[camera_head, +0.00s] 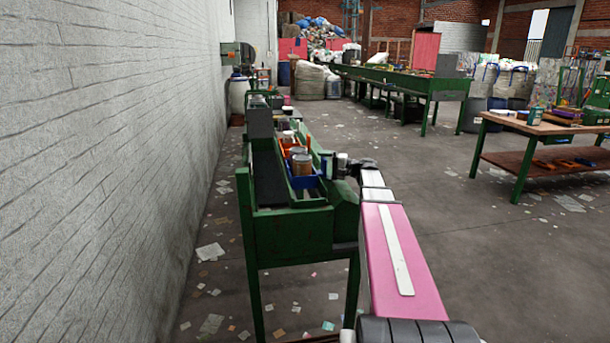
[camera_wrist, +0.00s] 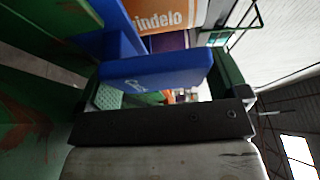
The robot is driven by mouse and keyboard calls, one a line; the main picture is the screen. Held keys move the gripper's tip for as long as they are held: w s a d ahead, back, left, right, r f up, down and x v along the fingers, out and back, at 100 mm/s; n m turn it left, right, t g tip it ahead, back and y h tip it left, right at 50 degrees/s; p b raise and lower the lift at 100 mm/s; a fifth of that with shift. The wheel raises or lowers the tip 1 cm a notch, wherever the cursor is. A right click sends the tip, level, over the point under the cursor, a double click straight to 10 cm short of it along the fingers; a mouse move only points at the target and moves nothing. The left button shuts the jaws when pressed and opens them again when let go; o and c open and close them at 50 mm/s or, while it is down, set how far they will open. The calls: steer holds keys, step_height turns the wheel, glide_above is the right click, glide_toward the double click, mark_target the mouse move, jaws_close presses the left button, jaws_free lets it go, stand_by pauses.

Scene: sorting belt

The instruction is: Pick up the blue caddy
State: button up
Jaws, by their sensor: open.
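The blue caddy (camera_head: 306,182) stands upright in the green belt trough in the head view, at its near end, with jars in it. In the wrist view a blue wall of the caddy (camera_wrist: 150,70) is close up, with a jar's orange label behind it. My gripper (camera_head: 333,166) is just to the right of the caddy in the head view, at about its height. In the wrist view my gripper (camera_wrist: 167,80) is open, with the blue wall showing between its fingers. I cannot tell whether the fingers touch it.
An orange caddy (camera_head: 287,143) sits just behind the blue one in the trough. The green trough frame (camera_head: 290,232) surrounds them, close to the white brick wall (camera_head: 110,150). A wooden worktable (camera_head: 540,127) stands at right. The floor between is open, with scattered scraps.

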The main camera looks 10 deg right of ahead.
steer(key=c, duration=0.8)
steer(key=shift+o, duration=0.2)
